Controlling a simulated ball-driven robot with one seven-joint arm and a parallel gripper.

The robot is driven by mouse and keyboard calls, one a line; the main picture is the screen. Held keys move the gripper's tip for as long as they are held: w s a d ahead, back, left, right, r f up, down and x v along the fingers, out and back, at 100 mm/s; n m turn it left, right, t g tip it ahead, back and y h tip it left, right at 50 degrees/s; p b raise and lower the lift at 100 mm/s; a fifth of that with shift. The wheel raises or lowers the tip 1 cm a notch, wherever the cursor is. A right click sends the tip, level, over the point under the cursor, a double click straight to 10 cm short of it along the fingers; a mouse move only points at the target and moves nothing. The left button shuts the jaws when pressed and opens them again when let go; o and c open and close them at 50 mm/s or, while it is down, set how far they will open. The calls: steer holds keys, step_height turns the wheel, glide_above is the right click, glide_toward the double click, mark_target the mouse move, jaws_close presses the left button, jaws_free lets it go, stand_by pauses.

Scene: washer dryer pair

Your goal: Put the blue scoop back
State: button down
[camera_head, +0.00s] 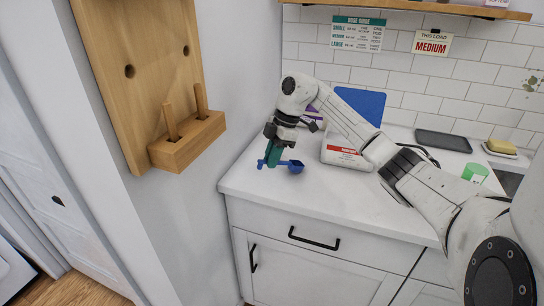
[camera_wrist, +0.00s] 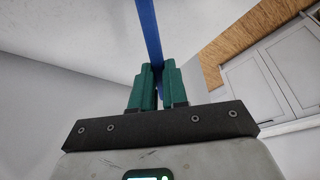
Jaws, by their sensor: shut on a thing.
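My gripper (camera_head: 272,160), with teal fingers, is shut on the blue scoop (camera_head: 296,167). The scoop's bowl shows to the right of the fingers and a short end of its handle to the left. The scoop is over the left end of the white counter; I cannot tell whether it touches the top. In the wrist view the fingers (camera_wrist: 153,85) are closed around the blue handle (camera_wrist: 149,30), which runs up out of the picture. A white tub (camera_head: 345,155) with a raised blue lid (camera_head: 360,105) stands behind my arm, partly hidden.
A wooden wall board (camera_head: 140,50) at left carries a small block (camera_head: 188,143) with two upright pegs. On the counter (camera_head: 310,200) are a dark tray (camera_head: 443,140), a green-topped cup (camera_head: 475,172) and a yellow sponge on a dish (camera_head: 501,147). My arm crosses over the counter's right.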

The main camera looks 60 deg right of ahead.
mark_target(285, 162)
steer(key=c, duration=1.1)
jaws_free()
steer(key=shift+c, duration=0.2)
steer(key=b+v, duration=0.1)
steer(key=v, duration=1.1)
